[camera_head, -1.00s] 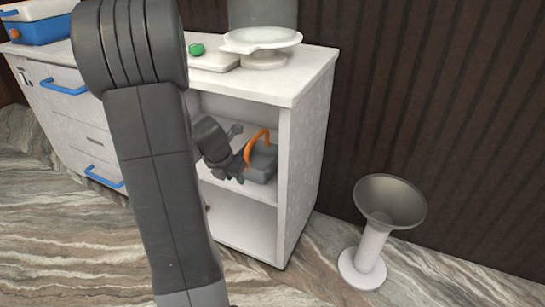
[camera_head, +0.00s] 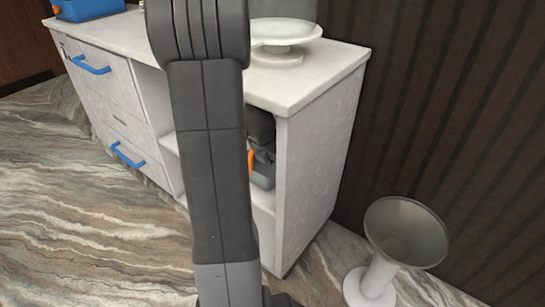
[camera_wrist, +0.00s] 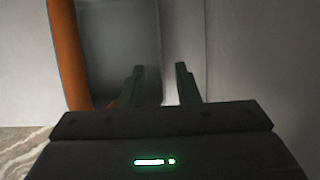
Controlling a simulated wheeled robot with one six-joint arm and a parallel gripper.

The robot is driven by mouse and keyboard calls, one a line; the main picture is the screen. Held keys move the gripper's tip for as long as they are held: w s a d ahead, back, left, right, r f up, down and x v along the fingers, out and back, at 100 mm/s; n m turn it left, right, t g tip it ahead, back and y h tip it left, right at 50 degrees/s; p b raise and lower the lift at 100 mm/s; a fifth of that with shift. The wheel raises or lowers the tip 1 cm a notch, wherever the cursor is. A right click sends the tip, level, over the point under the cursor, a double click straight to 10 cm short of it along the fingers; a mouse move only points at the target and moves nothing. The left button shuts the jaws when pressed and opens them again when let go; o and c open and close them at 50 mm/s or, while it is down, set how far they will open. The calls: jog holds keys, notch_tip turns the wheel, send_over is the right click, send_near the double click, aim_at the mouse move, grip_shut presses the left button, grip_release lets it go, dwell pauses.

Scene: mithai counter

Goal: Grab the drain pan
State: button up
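The drain pan looks to be the grey box (camera_head: 262,177) with an orange handle (camera_head: 250,161) in the counter's open shelf. My arm hides most of it in the head view. In the wrist view the handle (camera_wrist: 68,55) stands at the left, with the grey pan body (camera_wrist: 120,45) behind it. My gripper (camera_wrist: 160,70) is open, its two fingers apart with nothing seen held. The left finger overlaps the pan's right part in the picture; the handle is left of both fingers. I cannot tell whether any finger touches the pan.
The shelf's pale right side panel (camera_head: 318,160) is close to the gripper. A white stand (camera_head: 285,35) is on the countertop. A grey funnel-topped pedestal (camera_head: 405,232) stands on the floor at right. Blue-handled drawers (camera_head: 110,110) are at left.

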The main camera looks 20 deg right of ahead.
jog(key=b+x, duration=0.1)
jog(key=x, duration=0.1)
jog(key=shift+d+f, duration=0.1)
jog(key=shift+f, duration=0.1)
jog(key=b+x, duration=0.1)
jog(key=x, duration=0.1)
jog(key=d+b+x, duration=0.1)
jog(key=b+x, duration=0.1)
jog(key=x, duration=0.1)
jog(key=shift+w+r+b, duration=0.15)
jog(key=shift+w+b, duration=0.1)
jog(key=shift+b, duration=0.05)
jog(key=shift+r, duration=0.1)
jog(key=shift+c, duration=0.4)
grip_shut()
